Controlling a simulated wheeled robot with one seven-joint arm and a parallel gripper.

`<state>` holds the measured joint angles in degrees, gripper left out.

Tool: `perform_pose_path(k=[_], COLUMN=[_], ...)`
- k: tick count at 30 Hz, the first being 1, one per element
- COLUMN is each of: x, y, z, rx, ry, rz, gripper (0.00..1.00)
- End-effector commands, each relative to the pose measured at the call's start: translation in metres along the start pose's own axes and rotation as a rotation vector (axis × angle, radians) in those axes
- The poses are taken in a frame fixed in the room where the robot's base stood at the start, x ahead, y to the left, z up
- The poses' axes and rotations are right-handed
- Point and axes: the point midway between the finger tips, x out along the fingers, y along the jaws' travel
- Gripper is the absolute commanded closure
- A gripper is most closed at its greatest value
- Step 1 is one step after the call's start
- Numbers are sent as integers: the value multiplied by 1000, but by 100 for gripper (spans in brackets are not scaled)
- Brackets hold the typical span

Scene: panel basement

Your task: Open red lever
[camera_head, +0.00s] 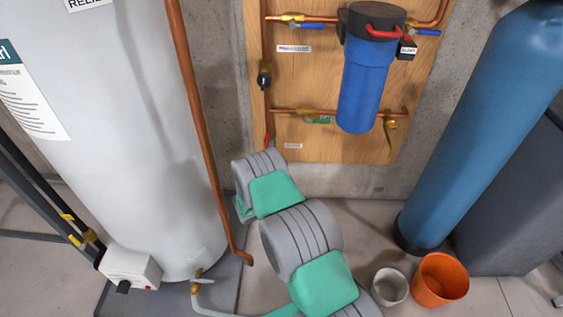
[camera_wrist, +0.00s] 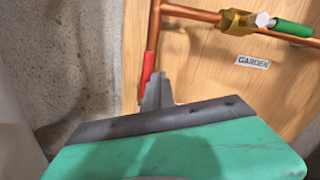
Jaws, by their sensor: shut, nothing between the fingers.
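The red lever (camera_wrist: 148,68) hangs down along the vertical copper pipe at the left edge of the wooden panel in the wrist view. It shows as a small red piece (camera_head: 268,141) just above my arm's end in the head view. My gripper (camera_wrist: 158,82) is shut and empty, with its fingertips pointing up at the lever's lower end. The fingers overlap the lever's lower end in the wrist view; I cannot tell whether they touch it. In the head view my own arm mostly hides the fingers.
A green-handled valve (camera_wrist: 292,28) and a GARDEN label (camera_wrist: 253,62) are to the lever's right. A blue filter (camera_head: 363,85) hangs on the panel (camera_head: 330,75). A white tank (camera_head: 120,130) stands left; a blue cylinder (camera_head: 480,120) and orange bucket (camera_head: 440,280) are right.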

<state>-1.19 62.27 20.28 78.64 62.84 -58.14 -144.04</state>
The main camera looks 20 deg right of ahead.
Motion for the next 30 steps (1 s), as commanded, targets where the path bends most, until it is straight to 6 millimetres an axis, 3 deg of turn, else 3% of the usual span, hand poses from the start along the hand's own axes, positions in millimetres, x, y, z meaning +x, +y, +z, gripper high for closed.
perform_pose_path(k=[20,27,30], x=[-1,-3,-28], y=[2,-28,-25], z=[3,-7,-9], rx=[-29,-31,-35], ry=[-4,-2,0], rz=[6,6,16], gripper=[100,100,100])
